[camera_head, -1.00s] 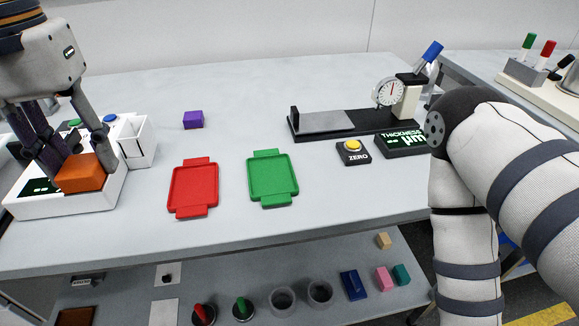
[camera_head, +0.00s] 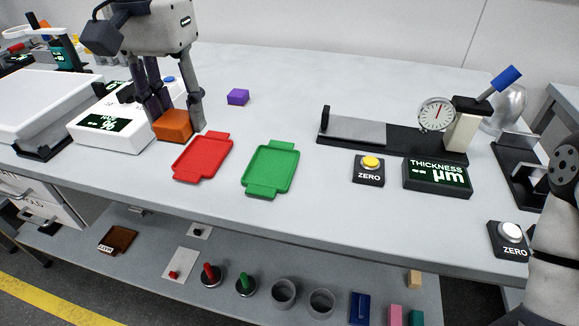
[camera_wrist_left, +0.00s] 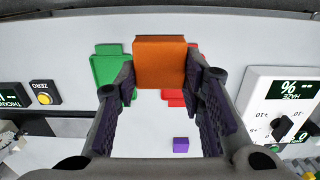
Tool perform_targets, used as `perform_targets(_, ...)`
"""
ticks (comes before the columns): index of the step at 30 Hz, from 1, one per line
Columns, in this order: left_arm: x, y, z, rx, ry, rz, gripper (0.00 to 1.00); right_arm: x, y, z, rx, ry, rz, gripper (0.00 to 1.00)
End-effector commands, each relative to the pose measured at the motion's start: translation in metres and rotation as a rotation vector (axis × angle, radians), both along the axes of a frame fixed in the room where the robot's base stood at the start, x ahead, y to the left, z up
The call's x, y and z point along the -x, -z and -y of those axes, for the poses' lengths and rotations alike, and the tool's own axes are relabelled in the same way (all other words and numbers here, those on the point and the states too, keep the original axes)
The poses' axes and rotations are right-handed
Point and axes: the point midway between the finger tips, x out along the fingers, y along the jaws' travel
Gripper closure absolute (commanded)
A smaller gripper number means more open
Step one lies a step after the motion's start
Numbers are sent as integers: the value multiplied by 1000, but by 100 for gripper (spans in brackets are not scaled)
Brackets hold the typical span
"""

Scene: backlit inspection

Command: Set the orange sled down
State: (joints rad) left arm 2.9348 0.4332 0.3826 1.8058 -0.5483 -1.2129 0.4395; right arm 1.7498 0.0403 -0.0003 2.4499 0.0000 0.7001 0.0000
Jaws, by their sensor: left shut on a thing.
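The orange sled (camera_head: 172,126) is a block held between the fingers of my left gripper (camera_head: 176,112). In the head view it shows just right of the white haze meter (camera_head: 112,128) and behind the left corner of the red tray (camera_head: 203,157). In the left wrist view, the orange sled (camera_wrist_left: 160,62) sits between the dark finger pads of the left gripper (camera_wrist_left: 160,88) and hides part of the red tray (camera_wrist_left: 174,97). I cannot tell its exact height over the table. My right gripper is out of view.
A green tray (camera_head: 270,168) lies right of the red one, empty. A purple block (camera_head: 238,97) stands behind. A thickness gauge (camera_head: 437,118), its display (camera_head: 437,177) and a yellow ZERO button (camera_head: 370,163) are to the right. Bare table lies between the purple block and the gauge.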

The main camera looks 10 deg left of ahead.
Motion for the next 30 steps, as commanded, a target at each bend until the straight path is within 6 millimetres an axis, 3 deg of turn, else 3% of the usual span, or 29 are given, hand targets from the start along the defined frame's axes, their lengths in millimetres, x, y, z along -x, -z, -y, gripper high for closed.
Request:
perform_targets(2, -7, 5, 6, -2, 1, -3, 92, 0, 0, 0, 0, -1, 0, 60)
perform_targets(8, -48, 34, 51, 0, 3, -6, 92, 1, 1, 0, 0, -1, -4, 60)
perform_targets(15, -84, 86, 89, 0, 3, -14, 92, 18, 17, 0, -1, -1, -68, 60)
perform_targets(20, -92, 96, 97, 1, 1, -5, 92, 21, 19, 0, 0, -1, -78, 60)
perform_targets(27, -95, 131, 101, 0, 1, -1, 92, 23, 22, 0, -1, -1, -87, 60)
perform_targets(30, -96, 130, 101, 0, 0, 3, 92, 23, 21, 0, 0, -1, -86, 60)
